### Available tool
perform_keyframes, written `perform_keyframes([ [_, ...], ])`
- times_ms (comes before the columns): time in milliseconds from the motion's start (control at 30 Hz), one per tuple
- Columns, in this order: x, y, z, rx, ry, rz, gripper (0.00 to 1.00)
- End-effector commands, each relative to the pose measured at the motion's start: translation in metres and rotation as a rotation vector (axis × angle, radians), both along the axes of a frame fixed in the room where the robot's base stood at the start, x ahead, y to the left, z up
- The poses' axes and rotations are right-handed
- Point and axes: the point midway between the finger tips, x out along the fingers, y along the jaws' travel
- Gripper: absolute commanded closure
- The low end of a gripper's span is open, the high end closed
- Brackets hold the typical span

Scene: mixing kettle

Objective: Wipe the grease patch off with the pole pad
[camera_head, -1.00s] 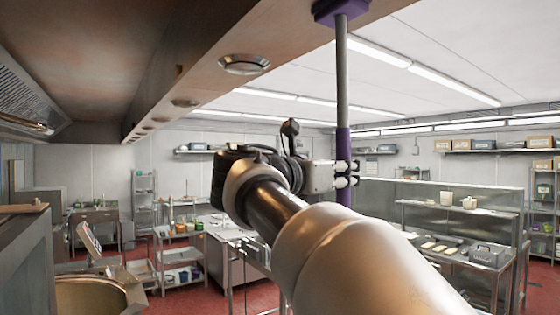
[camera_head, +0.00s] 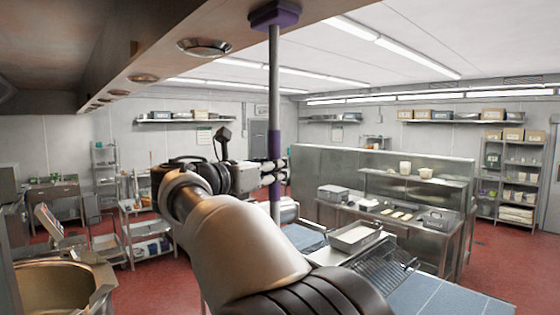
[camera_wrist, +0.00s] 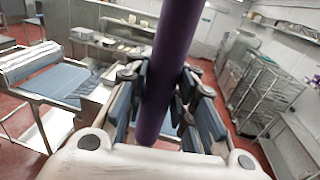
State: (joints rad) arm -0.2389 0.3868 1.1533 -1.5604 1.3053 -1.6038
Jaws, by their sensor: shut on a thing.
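The pole pad stands upright, with a purple pad (camera_head: 273,15) at its top, a thin grey shaft (camera_head: 274,80) and a purple grip section (camera_head: 275,148) below. My gripper (camera_head: 274,173) is shut on the purple section. The wrist view shows the purple pole (camera_wrist: 170,75) between the fingers (camera_wrist: 160,105). The pad is up by the lower edge of the brown hood (camera_head: 150,50); I cannot tell whether it touches.
Round lights (camera_head: 204,47) line the hood's underside. A brass-coloured kettle (camera_head: 55,285) stands at the lower left. A blue-topped counter (camera_head: 440,292) with a tray (camera_head: 355,237) and wire rack is at the lower right. Steel shelving and a counter (camera_head: 400,225) stand beyond. Red floor shows between.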

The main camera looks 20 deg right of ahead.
Motion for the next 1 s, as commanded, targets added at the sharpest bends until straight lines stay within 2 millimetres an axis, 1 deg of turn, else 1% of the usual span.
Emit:
perform_keyframes([
  [33, 0.001, 0.001, 0.003, -0.004, -0.005, 0.001, 1.0],
  [167, 0.011, 0.005, 0.002, -0.005, -0.006, 0.002, 1.0],
  [500, 0.053, 0.02, 0.001, -0.006, -0.006, 0.002, 1.0],
  [600, 0.061, 0.023, 0.001, -0.005, -0.006, 0.001, 1.0],
  [833, 0.064, 0.024, 0.004, -0.004, -0.006, 0.001, 1.0],
  [933, 0.057, 0.021, 0.003, -0.003, -0.009, 0.0, 1.0],
  [1000, 0.049, 0.018, 0.002, -0.004, -0.01, 0.0, 1.0],
])
